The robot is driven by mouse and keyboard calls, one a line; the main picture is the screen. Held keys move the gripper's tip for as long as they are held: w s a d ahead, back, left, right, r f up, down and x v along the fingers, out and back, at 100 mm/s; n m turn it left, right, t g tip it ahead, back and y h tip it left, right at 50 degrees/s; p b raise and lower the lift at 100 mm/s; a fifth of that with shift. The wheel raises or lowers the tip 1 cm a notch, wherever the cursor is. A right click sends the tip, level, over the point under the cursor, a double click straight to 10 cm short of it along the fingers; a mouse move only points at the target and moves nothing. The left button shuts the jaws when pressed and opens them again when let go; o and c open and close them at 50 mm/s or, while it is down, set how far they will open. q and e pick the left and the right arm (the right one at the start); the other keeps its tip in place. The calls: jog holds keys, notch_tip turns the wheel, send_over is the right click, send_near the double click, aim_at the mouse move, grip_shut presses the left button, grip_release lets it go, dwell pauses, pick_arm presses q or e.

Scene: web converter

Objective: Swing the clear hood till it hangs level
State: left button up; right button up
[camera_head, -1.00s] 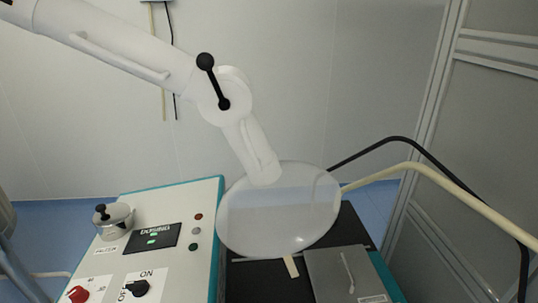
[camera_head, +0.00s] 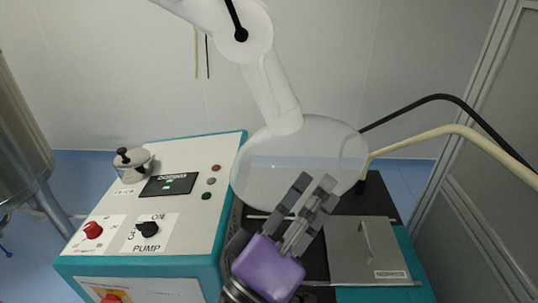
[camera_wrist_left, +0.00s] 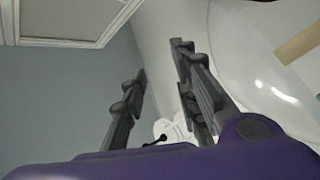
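The clear hood (camera_head: 270,165) is a round, see-through dish on the end of a jointed white arm (camera_head: 272,90). It hangs tilted over the black top of the machine. My left gripper (camera_head: 315,184) is in front of the hood's lower right part and covers some of it. Its grey fingers point up and are apart, with nothing between them. In the left wrist view the hood (camera_wrist_left: 258,50) curves along the right side, beside the fingers (camera_wrist_left: 160,62). I cannot tell whether they touch it. My right gripper is out of view.
A control panel (camera_head: 190,215) with knobs and a small display stands left of the hood. A grey lidded box (camera_head: 350,262) lies at right. A black hose (camera_head: 440,97) and a cream hose (camera_head: 450,133) arch at right. A steel vessel (camera_head: 20,140) stands at far left.

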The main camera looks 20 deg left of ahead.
pick_arm(q)
jog(key=a+r+n+y, duration=0.6)
jog(key=r+n+y, duration=0.2)
jog(key=n+y, duration=0.55)
jog(key=a+r+n+y, duration=0.75)
jog(key=n+y, duration=0.25)
jog(key=n, duration=0.6)
jog(key=n+g+h, duration=0.5)
jog(key=n+h, duration=0.2)
send_near(268, 88)
jog(key=x, duration=0.3)
jog(key=p+x, duration=0.1)
jog(key=x, duration=0.5)
jog(key=shift+w+a+r, duration=0.1)
jog(key=shift+w, duration=0.15)
jog(key=shift+w+a, duration=0.25)
jog(key=shift+w, duration=0.2)
